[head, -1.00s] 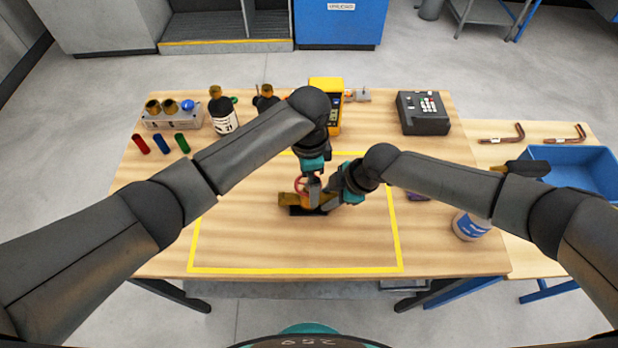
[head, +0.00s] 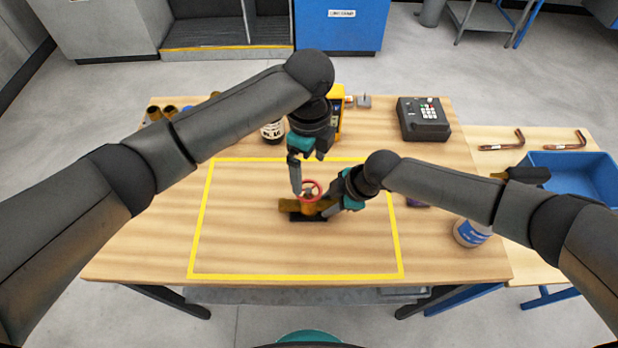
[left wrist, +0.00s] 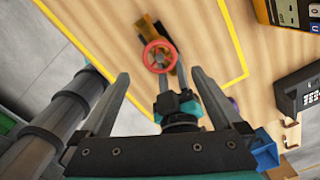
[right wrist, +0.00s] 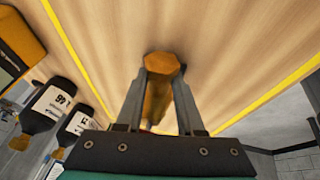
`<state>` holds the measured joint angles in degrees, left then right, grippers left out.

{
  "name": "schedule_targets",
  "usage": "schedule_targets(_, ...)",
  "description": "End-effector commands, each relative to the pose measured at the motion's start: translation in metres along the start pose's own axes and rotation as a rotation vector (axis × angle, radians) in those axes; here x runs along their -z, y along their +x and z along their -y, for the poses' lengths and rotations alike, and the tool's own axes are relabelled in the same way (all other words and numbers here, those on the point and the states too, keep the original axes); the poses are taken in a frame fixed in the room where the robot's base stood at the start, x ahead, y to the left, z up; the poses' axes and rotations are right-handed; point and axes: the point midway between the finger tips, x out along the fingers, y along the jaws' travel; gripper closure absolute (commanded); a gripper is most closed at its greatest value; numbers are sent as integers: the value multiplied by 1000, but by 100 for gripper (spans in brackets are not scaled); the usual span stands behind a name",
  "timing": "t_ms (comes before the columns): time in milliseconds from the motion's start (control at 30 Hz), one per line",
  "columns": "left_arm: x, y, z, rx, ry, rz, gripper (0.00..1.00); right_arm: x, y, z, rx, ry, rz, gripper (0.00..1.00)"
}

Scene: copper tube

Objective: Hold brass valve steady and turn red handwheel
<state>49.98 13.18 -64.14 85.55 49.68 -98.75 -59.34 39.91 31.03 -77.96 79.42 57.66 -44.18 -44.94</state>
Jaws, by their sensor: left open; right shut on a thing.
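The brass valve (head: 296,206) lies on the table inside the yellow outline, on a dark base. Its red handwheel (head: 312,190) faces up and also shows in the left wrist view (left wrist: 160,56). My right gripper (head: 333,200) is shut on the valve's right side; in the right wrist view its fingers (right wrist: 160,88) flank the brass body (right wrist: 161,64). My left gripper (head: 303,182) is open above the handwheel, fingers pointing down. In the left wrist view its fingers (left wrist: 160,85) are wide apart, with the wheel beyond and between them, not gripped.
A black keypad box (head: 423,119) stands at the back right. A white tub (head: 471,228) is near the right edge, beside a blue bin (head: 575,172) on a side table. Bottles and a yellow device (head: 338,98) stand behind my left arm. The outlined area's front is clear.

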Motion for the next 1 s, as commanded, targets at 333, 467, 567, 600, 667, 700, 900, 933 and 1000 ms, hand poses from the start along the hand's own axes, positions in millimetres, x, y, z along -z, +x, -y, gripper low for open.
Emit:
schedule_targets(333, 1, -46, 0, 1, -132, 0, 0, 1, 0, 0, -1, 0, -2, 100)
schedule_targets(467, 2, -47, 1, 6, -280, -1, 0, 1, 0, -1, -1, 0, -2, 100)
schedule_targets(567, 2, -47, 2, 7, -395, 0, 0, 1, 0, -1, -1, 0, -2, 100)
schedule_targets(600, 2, -47, 2, 8, -442, -1, 0, 1, 0, -1, -1, 0, -2, 100)
schedule_targets(667, 2, -48, 2, 10, -508, -1, 0, 1, 0, -1, -1, 0, -2, 100)
schedule_targets(700, 2, -48, 2, 9, -550, -1, 0, 1, 0, -1, -1, 0, -2, 100)
schedule_targets(900, 2, -48, 2, 9, -719, -2, 0, 1, 0, -1, -1, 0, -2, 100)
schedule_targets(933, 1, -48, 2, 10, -737, -2, 0, 1, 0, -1, -1, 0, -2, 100)
schedule_targets(1000, 1, -48, 2, 10, -769, -1, 0, 1, 0, -1, -1, 0, -2, 100)
